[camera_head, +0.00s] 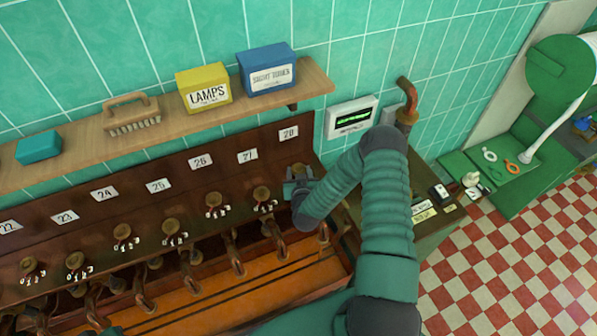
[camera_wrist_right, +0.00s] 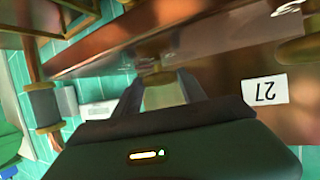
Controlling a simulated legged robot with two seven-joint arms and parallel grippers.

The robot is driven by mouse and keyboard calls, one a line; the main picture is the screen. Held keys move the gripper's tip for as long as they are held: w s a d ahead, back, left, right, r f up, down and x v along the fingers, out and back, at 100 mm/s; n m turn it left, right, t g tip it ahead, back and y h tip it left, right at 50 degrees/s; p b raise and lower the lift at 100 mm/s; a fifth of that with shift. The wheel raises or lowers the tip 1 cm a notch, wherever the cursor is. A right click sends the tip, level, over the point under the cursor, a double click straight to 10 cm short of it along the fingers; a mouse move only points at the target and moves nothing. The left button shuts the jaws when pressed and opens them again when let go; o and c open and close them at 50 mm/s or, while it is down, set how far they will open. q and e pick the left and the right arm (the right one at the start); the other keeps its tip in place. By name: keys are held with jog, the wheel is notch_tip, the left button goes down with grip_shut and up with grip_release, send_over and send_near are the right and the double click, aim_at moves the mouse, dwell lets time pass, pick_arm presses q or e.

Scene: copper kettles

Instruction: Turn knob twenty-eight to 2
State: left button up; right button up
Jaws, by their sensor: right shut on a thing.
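Knob twenty-eight (camera_head: 300,168) is a brass knob on the dark brown panel under the white label 28 (camera_head: 289,133). My right gripper (camera_head: 297,183) reaches it from the right and is shut on it. The gripper covers most of the knob and its number marks, so I cannot tell its setting. In the right wrist view, the brass knob (camera_wrist_right: 157,79) shows between the two fingers, against the reddish-brown panel. Label 27 (camera_wrist_right: 264,91) shows upside down beside the gripper. My left gripper is not in view.
A row of similar knobs runs left, the nearest being knob twenty-seven (camera_head: 262,194). Curved copper pipes (camera_head: 234,255) stick out below them. A shelf (camera_head: 150,133) above holds boxes and a brush. A white display box (camera_head: 350,117) hangs on the tiled wall at right.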

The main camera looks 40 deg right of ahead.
jog(key=shift+w+a, duration=0.1)
jog(key=shift+a, duration=0.05)
jog(key=shift+c, duration=1.2)
jog(key=shift+m+h, duration=0.3)
jog(key=shift+h, duration=0.1)
jog(key=shift+w+r+m+g+h+b, duration=0.1)
jog(key=shift+w+m+g+h+b, duration=0.15)
jog(key=shift+m+g+h+b, duration=0.4)
jog(key=shift+w+a+m+g+h, duration=0.15)
jog(key=shift+m+g+h, duration=0.5)
jog(key=shift+m+g, duration=0.4)
jog(key=shift+r, duration=0.1)
jog(key=o, duration=1.4)
jog(key=shift+c, duration=0.2)
jog(key=shift+s, duration=0.2)
jog(key=shift+a, duration=0.1)
